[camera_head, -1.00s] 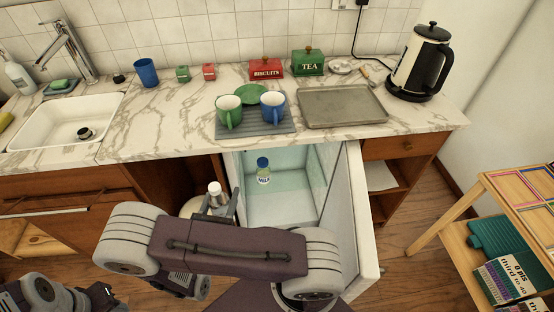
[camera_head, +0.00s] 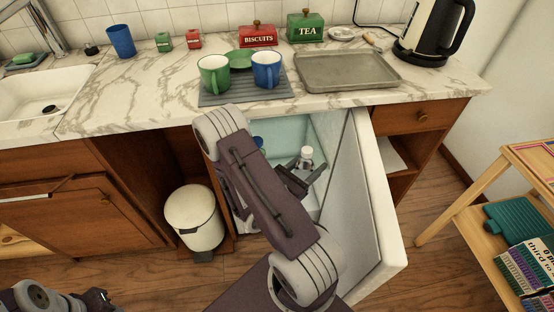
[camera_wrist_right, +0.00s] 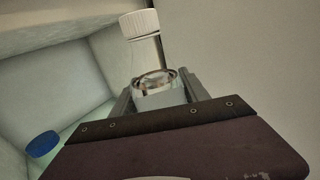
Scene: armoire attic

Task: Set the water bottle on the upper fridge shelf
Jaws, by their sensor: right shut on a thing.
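The water bottle (camera_head: 306,157) is clear with a white cap. My right gripper (camera_head: 299,178) is shut on it and holds it roughly upright at the fridge opening, close to the open door. In the right wrist view the bottle (camera_wrist_right: 145,50) stands between the fingers, cap up. The fridge (camera_head: 292,137) is open under the counter, with a pale teal interior; my right arm hides much of it and of its shelves. The fridge door (camera_head: 378,200) is swung out to the right. My left gripper (camera_head: 100,299) is at the bottom left, its jaws unclear.
A blue-capped milk bottle is inside the fridge, mostly hidden by my arm; its cap (camera_wrist_right: 42,144) shows in the wrist view. A white bin (camera_head: 194,218) stands left of the opening. Mugs and a metal tray (camera_head: 345,72) are on the counter. A wooden rack (camera_head: 490,200) is at right.

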